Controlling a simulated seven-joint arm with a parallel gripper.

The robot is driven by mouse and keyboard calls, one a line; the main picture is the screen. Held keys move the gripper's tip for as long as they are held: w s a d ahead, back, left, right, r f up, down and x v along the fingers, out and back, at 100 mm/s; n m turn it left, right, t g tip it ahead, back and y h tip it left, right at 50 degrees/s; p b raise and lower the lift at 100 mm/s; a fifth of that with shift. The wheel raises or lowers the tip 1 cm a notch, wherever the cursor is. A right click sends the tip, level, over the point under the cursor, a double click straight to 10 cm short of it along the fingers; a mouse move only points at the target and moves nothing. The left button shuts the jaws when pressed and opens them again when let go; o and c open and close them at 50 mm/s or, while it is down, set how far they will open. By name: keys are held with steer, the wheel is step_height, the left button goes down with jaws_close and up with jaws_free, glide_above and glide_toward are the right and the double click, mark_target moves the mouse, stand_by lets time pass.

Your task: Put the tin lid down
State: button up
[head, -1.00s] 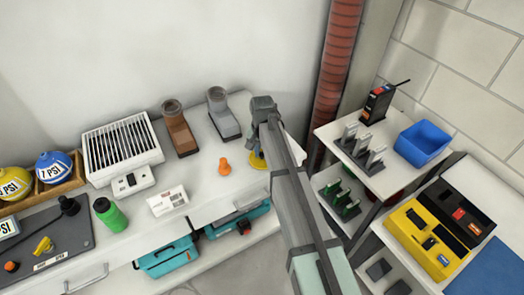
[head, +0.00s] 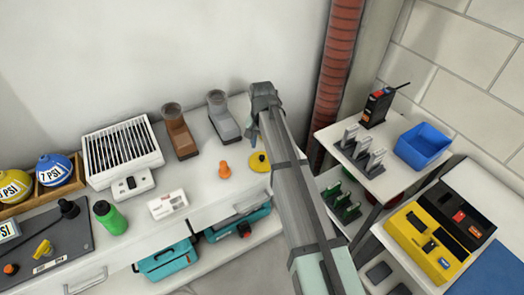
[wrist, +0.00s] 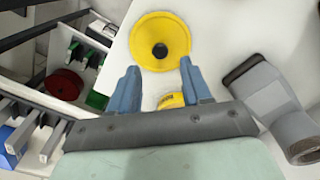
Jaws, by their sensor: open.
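The tin lid (head: 259,161) is a flat yellow disc with a black knob, lying on the white worktop. It also shows in the wrist view (wrist: 160,40), just beyond the fingertips. My gripper (wrist: 157,70) is open with nothing between its fingertips; in the head view it (head: 254,132) is above and behind the lid, apart from it. A second yellow round thing with dark lettering (wrist: 171,100), perhaps the tin, shows partly between the finger bases in the wrist view. My arm hides that spot in the head view.
An orange knobbed piece (head: 224,169) stands just left of the lid. Grey (head: 223,118) and brown (head: 179,136) boot-shaped things stand behind. A white labelled box (head: 168,204) and green bottle (head: 110,217) are further left. A shelf with a blue bin (head: 423,146) is at right.

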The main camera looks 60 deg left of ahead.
mark_target(262, 156)
step_height(262, 156, up, 6)
steer(key=shift+r, duration=0.15)
stand_by(0.7)
steer(key=w+f+n+g+y, duration=0.2)
steer(key=w+n+y, duration=0.3)
steer(key=w, duration=0.4)
steer(key=w+d+f+h, duration=0.1)
steer(key=d+f+h, duration=0.2)
steer(key=d+f, duration=0.95)
steer(key=w+d+f+h, duration=0.25)
steer(key=d+f, duration=0.65)
steer(key=f, duration=0.6)
steer(key=s+d+f+m+t+h, duration=0.1)
steer(key=d+f+h, duration=0.1)
steer(key=d+f, duration=0.65)
steer(key=s+d+f+m+t+h, duration=0.15)
steer(key=d+f, duration=0.45)
steer(key=d, duration=0.6)
steer(key=s+d+f+m+g, duration=0.1)
steer(key=d+f+m+g, duration=0.1)
steer(key=d, duration=0.8)
steer(key=s+d+f+m+g, duration=0.2)
steer(key=d+m+g, duration=0.1)
steer(key=d, duration=0.8)
steer(key=s+d+m+g+y, duration=0.2)
steer(key=s+d+m+y, duration=0.2)
steer(key=s+d, duration=0.8)
steer(key=shift+s+d+r+m, duration=0.25)
steer(key=shift+d+m, duration=0.7)
steer(key=shift+m, duration=0.3)
